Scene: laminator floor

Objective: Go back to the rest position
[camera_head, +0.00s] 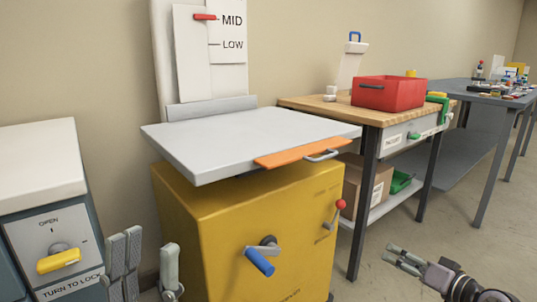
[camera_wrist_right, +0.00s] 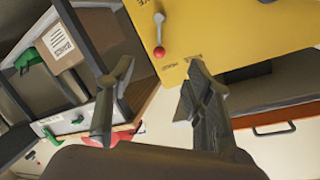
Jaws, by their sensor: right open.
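My left gripper (camera_head: 148,262) is at the bottom left of the head view, in front of the yellow cabinet. Its fingers stand apart with nothing seen between them. My right gripper (camera_head: 398,260) is low at the right of the head view, over bare floor, clear of the cabinet and bench. In the right wrist view its two fingers (camera_wrist_right: 160,90) are spread and empty. The yellow cabinet (camera_head: 205,235) carries a grey platform (camera_head: 255,135) with an orange front strip (camera_head: 300,151), a blue-handled crank (camera_head: 258,262) and a red-knobbed lever (camera_head: 340,205).
A white-topped cabinet (camera_head: 35,160) with a yellow knob (camera_head: 58,261) stands at left, near my left gripper. A wooden-topped bench (camera_head: 310,104) holds a red bin (camera_head: 390,93). A grey table (camera_head: 450,86) stands behind. Floor at right (camera_head: 450,235) is free.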

